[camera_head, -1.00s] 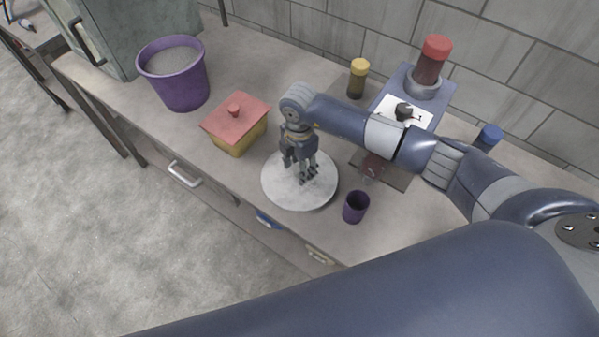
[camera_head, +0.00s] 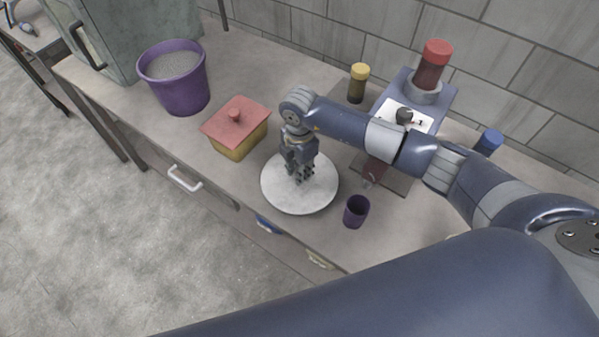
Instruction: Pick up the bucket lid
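A round, pale disc that looks like the bucket lid (camera_head: 300,200) lies flat on the counter. My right gripper (camera_head: 302,174) points down over its middle, with fingertips at or just above its surface. The gripper hides the disc's centre, so I cannot tell whether there is a knob or whether the fingers hold anything. The finger gap is too small to judge. The purple bucket (camera_head: 181,95) stands upright at the counter's left end, with grey contents visible inside its open top. My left gripper is not in view.
A yellow box with a red lid (camera_head: 236,124) stands between bucket and disc. A small purple cup (camera_head: 356,211) stands close to the disc's right. A coffee grinder-like machine (camera_head: 427,85) and a yellow-capped jar (camera_head: 357,82) stand at the back by the tiled wall.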

